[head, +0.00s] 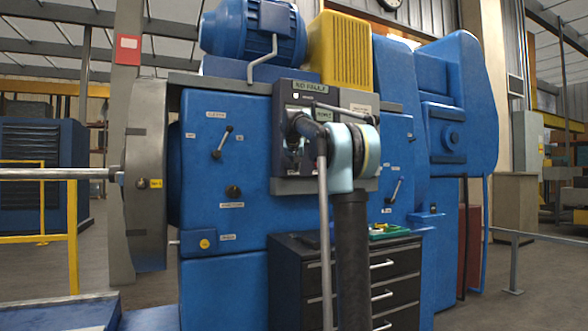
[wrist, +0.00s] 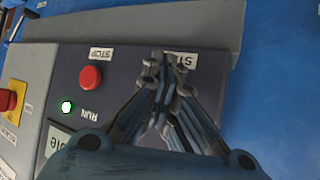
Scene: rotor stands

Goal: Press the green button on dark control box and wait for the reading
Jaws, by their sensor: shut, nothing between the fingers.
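The dark control box (wrist: 125,75) fills much of the wrist view, tilted in the picture. Its green button (wrist: 67,107) looks lit, beside a RUN label. A red button (wrist: 90,77) sits beside a STOP label. My gripper (wrist: 167,62) is shut and empty, its tips in front of another STOP label, to the right of both buttons. I cannot tell whether the tips touch the panel. In the head view the control box (head: 282,130) is on the blue machine, partly hidden by my arm. A small display (head: 309,87) at its top seems to read NO FAULT.
The blue machine (head: 225,190) carries levers (head: 223,142) and a yellow vented housing (head: 342,50). A large grey disc (head: 148,180) stands at its left. A dark drawer cabinet (head: 290,270) stands below the box. Another red button (wrist: 8,100) on yellow sits at the wrist view's left edge.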

